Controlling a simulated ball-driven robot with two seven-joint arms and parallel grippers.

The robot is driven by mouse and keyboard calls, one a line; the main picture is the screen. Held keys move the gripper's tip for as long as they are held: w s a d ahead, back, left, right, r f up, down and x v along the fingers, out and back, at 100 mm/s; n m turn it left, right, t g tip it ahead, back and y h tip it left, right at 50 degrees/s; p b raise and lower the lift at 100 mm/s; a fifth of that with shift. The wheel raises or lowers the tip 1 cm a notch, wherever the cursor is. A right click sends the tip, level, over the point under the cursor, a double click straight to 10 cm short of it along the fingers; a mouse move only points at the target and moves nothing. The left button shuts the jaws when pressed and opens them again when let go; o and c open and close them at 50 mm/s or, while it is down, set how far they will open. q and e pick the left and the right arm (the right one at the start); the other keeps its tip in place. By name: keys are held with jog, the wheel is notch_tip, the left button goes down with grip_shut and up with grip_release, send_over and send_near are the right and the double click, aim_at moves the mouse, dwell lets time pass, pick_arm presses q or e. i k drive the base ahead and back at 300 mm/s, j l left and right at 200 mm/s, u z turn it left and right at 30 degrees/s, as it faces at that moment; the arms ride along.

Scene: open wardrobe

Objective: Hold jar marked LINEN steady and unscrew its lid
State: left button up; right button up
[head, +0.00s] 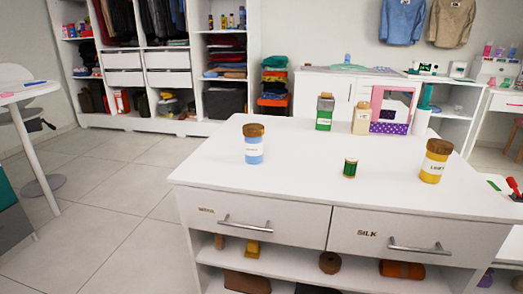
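A yellow jar (432,176) with a brown lid (439,146) stands upright at the right of the white table top. Its label seems to read LINEN, but the print is small. A light blue jar (254,155) with a brown lid (253,130) stands upright at the left of the table top, its label too small to read. Both lids sit on their jars. Neither of my grippers shows in the head view, and nothing touches the jars.
The white table (310,165) also holds a green spool (350,168) between the jars. A green-labelled bottle (324,113), a cream bottle (361,120) and a pink-and-purple box (389,126) stand at its back. The middle is mostly clear. A wardrobe (205,125) stands behind.

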aim_at(433, 166)
jog(key=i+j+z, duration=0.35)
jog(key=i, duration=0.2)
jog(key=i+j+z, duration=0.3)
jog(key=i+j, duration=0.2)
